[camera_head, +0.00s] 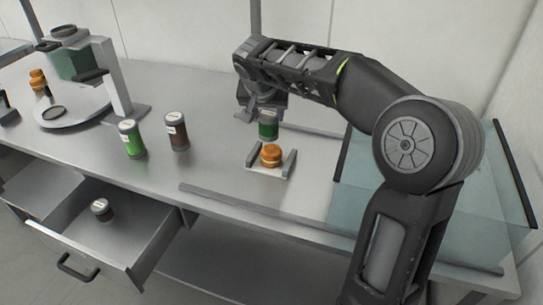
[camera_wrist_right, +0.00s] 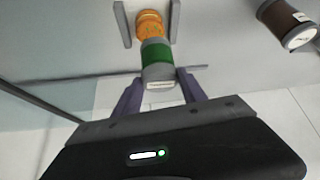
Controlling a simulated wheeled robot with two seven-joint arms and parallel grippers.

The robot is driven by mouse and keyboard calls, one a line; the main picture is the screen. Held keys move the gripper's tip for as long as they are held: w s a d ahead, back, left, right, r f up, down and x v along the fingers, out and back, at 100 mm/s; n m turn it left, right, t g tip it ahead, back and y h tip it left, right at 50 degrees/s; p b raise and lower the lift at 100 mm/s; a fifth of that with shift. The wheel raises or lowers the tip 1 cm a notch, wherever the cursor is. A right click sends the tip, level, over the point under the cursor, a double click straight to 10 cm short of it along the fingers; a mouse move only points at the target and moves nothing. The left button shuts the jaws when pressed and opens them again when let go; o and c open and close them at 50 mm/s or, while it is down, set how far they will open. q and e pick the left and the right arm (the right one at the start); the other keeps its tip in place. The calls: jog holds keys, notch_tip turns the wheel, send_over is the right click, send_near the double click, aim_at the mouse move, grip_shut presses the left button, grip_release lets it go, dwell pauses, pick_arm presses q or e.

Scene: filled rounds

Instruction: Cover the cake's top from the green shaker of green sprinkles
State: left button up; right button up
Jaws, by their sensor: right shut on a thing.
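The cake (camera_head: 271,157) is a small round orange-brown piece in a pale holder (camera_head: 256,171) with a raised grey bar on either side. In the right wrist view the cake (camera_wrist_right: 149,24) shows just beyond the shaker. My right gripper (camera_head: 262,112) is shut on a green shaker (camera_head: 268,129) with a grey lid, directly above the cake. The shaker (camera_wrist_right: 157,54) also shows between the fingers in the right wrist view. It looks roughly upright, with a small gap above the cake. No green sprinkles can be made out on the cake. My left gripper is not in view.
A brighter green shaker (camera_head: 132,141) and a brown shaker (camera_head: 177,134) stand left on the counter. A round plate stand (camera_head: 85,103) is at far left. A clear bluish box (camera_head: 490,205) stands right.

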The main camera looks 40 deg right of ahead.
jog(key=shift+d, duration=0.95)
jog(key=shift+a, duration=0.15)
jog(key=shift+a+f+b, duration=0.1)
jog(key=shift+a+b, duration=0.4)
jog(key=shift+a, duration=0.35)
jog(key=shift+d, duration=0.1)
